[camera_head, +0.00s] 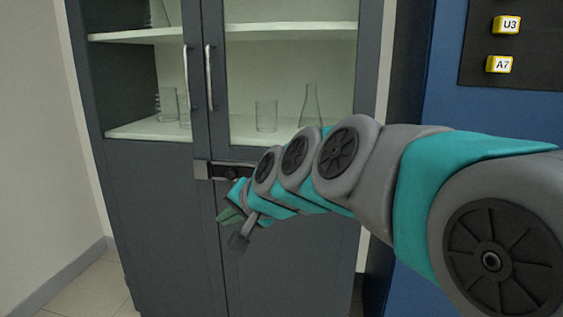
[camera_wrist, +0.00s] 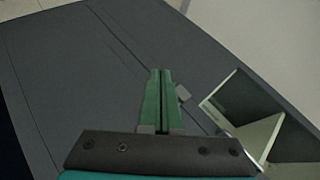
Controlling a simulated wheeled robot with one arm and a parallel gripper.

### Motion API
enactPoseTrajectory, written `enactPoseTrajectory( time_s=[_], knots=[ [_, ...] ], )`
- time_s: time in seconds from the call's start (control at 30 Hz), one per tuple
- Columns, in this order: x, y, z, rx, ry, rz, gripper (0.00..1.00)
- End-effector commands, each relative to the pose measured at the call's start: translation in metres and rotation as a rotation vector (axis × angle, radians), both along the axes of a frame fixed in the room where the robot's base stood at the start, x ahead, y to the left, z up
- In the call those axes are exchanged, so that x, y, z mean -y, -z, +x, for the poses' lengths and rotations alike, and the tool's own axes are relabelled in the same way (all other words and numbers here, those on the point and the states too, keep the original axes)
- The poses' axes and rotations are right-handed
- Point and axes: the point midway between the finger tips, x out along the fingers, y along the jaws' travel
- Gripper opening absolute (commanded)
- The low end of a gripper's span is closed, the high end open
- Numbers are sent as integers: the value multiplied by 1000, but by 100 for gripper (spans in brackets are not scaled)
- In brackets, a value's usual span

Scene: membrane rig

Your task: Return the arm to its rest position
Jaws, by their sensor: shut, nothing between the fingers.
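My arm reaches in from the right of the head view. My gripper (camera_head: 231,215) is at its far end, in front of the lower part of a grey cabinet (camera_head: 160,215), a little below the cabinet's latch (camera_head: 213,170). In the wrist view my gripper (camera_wrist: 158,75) shows two green fingers pressed together, with nothing between them. The dark grey cabinet front (camera_wrist: 75,75) fills much of that view behind the fingers. I cannot tell how far the fingertips are from the cabinet.
Glassware such as a flask (camera_head: 311,108) and a beaker (camera_head: 266,115) stands on a shelf behind the cabinet's glass doors with vertical handles (camera_head: 209,78). A blue unit (camera_head: 440,70) with yellow labelled blocks stands at the right. Floor (camera_head: 95,283) shows free at lower left.

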Motion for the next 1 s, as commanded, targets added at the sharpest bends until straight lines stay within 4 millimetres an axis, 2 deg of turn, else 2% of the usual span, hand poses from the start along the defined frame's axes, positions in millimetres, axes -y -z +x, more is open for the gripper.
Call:
enactPoseTrajectory(
  time_s=[0.03,0.2,0.27,0.4,0.5,0.6,0.7,0.83,1.0],
  knots=[
    [22,23,-15,-35,-15,-72,0],
    [91,97,-79,-181,-96,-302,0],
    [115,119,-104,-241,-125,-373,0],
    [170,164,-169,-391,-192,-517,0],
    [205,187,-217,-501,-239,-598,0],
    [231,202,-257,-595,-278,-653,0],
    [248,211,-287,-668,-309,-686,0],
    [257,214,-303,-707,-325,-706,0],
    [259,215,-305,-712,-329,-708,0]
  ],
)
